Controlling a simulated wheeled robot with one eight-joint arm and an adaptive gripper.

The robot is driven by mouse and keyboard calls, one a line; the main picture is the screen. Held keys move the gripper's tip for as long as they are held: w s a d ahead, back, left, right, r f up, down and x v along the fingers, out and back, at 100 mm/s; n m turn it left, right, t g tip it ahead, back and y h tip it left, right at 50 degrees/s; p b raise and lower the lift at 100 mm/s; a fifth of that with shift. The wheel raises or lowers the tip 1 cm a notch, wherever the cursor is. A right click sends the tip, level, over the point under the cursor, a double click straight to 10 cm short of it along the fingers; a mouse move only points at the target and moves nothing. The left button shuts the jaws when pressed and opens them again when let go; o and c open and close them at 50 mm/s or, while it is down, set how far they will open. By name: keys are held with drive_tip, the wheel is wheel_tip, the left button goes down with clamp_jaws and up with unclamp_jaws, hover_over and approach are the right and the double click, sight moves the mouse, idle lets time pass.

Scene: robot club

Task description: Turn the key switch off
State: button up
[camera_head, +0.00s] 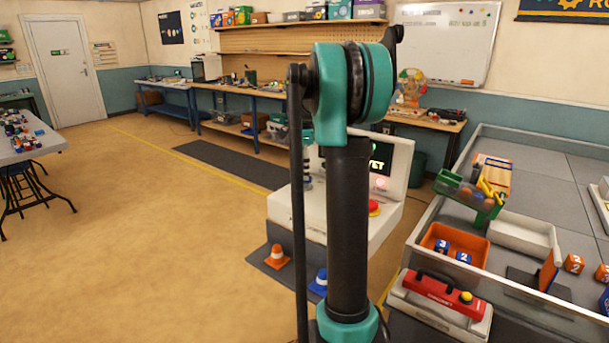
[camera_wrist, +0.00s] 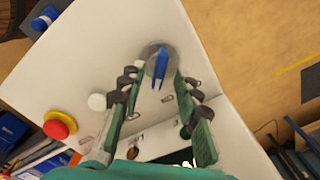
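The key switch (camera_wrist: 160,63) shows in the wrist view as a grey round disc with a raised blue part, on the white console top (camera_wrist: 105,45). My gripper (camera_wrist: 158,86) is open above the console. Its two dark-tipped green fingers lie left and right of the switch's near side, with a gap between them. I cannot tell whether either finger touches the switch. In the head view, the white console (camera_head: 292,207) stands behind my arm, which hides the switch and most of my gripper.
A red button (camera_wrist: 58,127) and a white knob (camera_wrist: 97,102) are left of the switch. An orange cone (camera_head: 278,257) and a blue cone (camera_head: 318,282) stand before the console. A grey-topped table (camera_head: 545,160) with bins fills the right. Open floor (camera_head: 130,230) lies left.

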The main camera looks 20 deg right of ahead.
drive_tip(key=shift+f, duration=0.85)
clamp_jaws()
